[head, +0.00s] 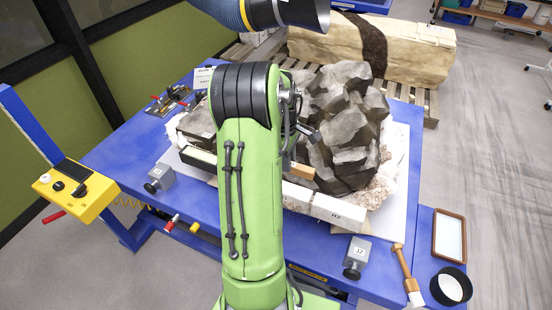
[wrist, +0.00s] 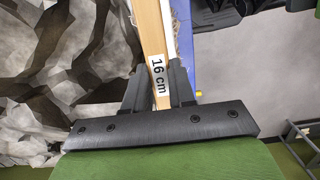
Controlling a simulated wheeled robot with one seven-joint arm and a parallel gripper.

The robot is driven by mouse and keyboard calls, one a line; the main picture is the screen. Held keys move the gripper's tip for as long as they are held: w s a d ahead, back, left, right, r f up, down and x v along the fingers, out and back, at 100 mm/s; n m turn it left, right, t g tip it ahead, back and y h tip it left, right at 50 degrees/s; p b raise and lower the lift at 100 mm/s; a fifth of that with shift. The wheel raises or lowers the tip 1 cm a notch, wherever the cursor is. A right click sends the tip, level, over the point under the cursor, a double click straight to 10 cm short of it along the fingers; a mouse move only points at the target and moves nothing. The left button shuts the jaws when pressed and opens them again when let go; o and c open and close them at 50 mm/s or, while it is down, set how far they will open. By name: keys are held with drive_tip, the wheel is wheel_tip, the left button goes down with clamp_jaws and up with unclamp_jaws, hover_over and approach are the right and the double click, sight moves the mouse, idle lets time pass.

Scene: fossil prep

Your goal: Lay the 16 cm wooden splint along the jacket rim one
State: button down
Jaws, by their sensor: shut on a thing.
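My gripper (wrist: 158,92) is shut on the wooden splint (wrist: 150,30) in the wrist view. The splint is a pale wooden bar with a white "16 cm" label, and it runs away from between the fingers. In the head view a short tan part of the splint (head: 301,171) shows right of my arm, beside the dark rock. The fingers are mostly hidden there. The white jacket rim lies at the rock's front edge, with one block labelled R2 (head: 336,211). Another pale rim strip (head: 198,158) shows left of my arm. No rim label one is readable.
The dark faceted rock (head: 345,130) fills the blue table's (head: 130,155) middle. A brush (head: 406,275), a tray (head: 449,236) and a black-rimmed bowl (head: 451,287) lie at right.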

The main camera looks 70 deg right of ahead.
drive_tip(key=shift+f+b, duration=3.1)
drive_tip(key=shift+f, duration=1.15)
drive_tip(key=shift+f, duration=0.15)
drive_tip(key=shift+s, duration=0.1)
drive_tip(key=c, duration=0.9)
unclamp_jaws()
drive_tip(key=shift+o, duration=0.2)
drive_tip(key=r, duration=0.5)
drive_tip(key=w+r+p, duration=0.1)
drive_tip(key=r, duration=0.4)
drive_tip(key=w+r+p, duration=0.1)
drive_tip(key=r, duration=0.4)
drive_tip(key=shift+r, duration=0.4)
